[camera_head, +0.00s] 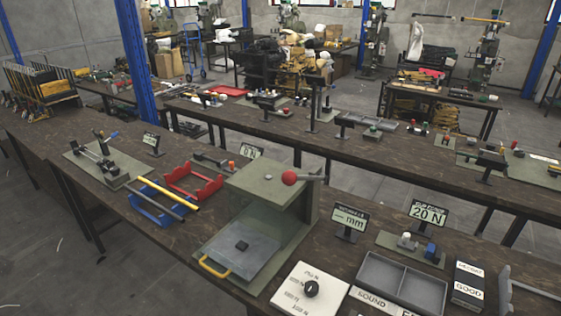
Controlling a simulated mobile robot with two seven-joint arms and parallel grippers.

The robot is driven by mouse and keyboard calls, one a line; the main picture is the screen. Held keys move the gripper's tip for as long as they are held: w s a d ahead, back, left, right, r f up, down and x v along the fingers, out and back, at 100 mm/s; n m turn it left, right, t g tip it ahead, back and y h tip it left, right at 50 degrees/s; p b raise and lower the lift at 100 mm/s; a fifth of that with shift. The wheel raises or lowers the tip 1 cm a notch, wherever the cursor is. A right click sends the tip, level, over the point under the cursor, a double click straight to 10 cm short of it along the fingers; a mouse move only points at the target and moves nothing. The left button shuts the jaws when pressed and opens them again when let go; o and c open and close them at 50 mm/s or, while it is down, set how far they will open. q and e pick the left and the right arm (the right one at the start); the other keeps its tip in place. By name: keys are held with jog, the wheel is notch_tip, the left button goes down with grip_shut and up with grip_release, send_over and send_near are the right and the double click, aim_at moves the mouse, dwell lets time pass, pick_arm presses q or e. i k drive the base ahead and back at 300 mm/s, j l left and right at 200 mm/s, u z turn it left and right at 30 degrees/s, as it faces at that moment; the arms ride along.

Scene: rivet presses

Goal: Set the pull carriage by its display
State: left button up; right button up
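Neither of my grippers shows in the head view. At the left of the near bench, a green plate carries a rail device (97,160) with dark parts and a blue-tipped lever; it may be the pull carriage, but I cannot tell for sure. A small display (151,141) stands behind it, its reading too small to make out. Another display (250,152) seems to read 0 N. A display reading dashes and mm (349,221) and a sign reading 20 N (428,214) stand farther right.
A green press (272,195) with a red ball knob stands mid-bench, with a yellow-handled clear plate at its front. Red (193,182) and blue (155,207) racks are left of it. A white knob panel (309,289), grey tray (399,283) and black box (468,285) fill the right.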

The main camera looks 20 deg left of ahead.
aim_at(223, 165)
jog(key=j+z, duration=0.4)
jog(key=k+j+z, duration=0.15)
jog(key=j+z, duration=0.25)
jog(key=j, duration=0.15)
jog(key=k+j+z, duration=0.15)
jog(key=j, duration=0.2)
jog(key=k+j+z, duration=0.1)
jog(key=j, duration=0.25)
jog(key=k+j+z, duration=0.15)
jog(key=j, duration=0.2)
jog(key=k+j, duration=0.35)
jog(key=j, duration=0.3)
jog(key=k+j+z, duration=0.1)
jog(key=k+j, duration=0.1)
jog(key=j, duration=0.1)
